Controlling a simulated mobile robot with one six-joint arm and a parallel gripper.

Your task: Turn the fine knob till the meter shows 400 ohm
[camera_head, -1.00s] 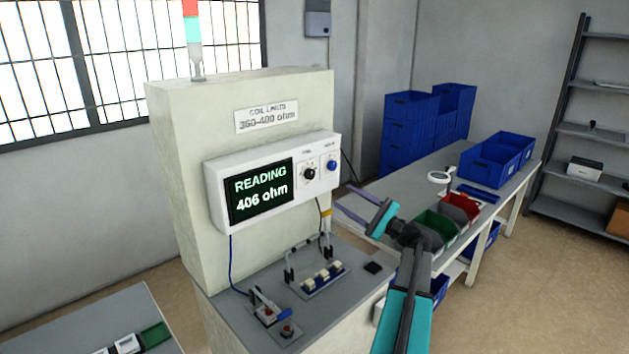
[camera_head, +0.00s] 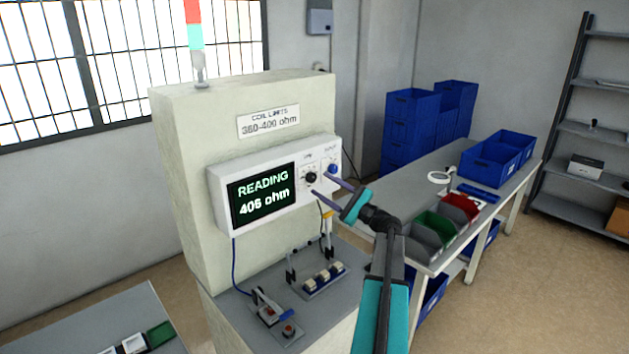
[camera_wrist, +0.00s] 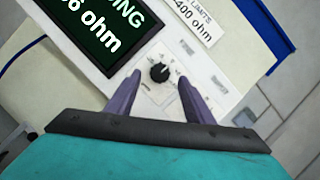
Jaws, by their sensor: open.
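The meter (camera_head: 218,205) is a white box on a cream cabinet, and its dark screen (camera_head: 262,194) reads 406 ohm. The black fine knob (camera_head: 311,177) sits right of the screen, with a blue knob (camera_head: 332,168) farther right. My gripper (camera_head: 319,184) is open and empty in front of the panel, its purple fingers pointing at the knobs. In the wrist view the black knob (camera_wrist: 159,73) shows between my two fingertips (camera_wrist: 160,77), with a gap on both sides. The right finger covers part of the panel there.
A label (camera_head: 268,121) above the meter gives coil limits of 360-400 ohm. Below the meter, a grey shelf holds a fixture (camera_head: 322,279) with pale pieces and a clamp (camera_head: 268,306). A bench (camera_head: 425,180) with blue, green and red bins stands at right.

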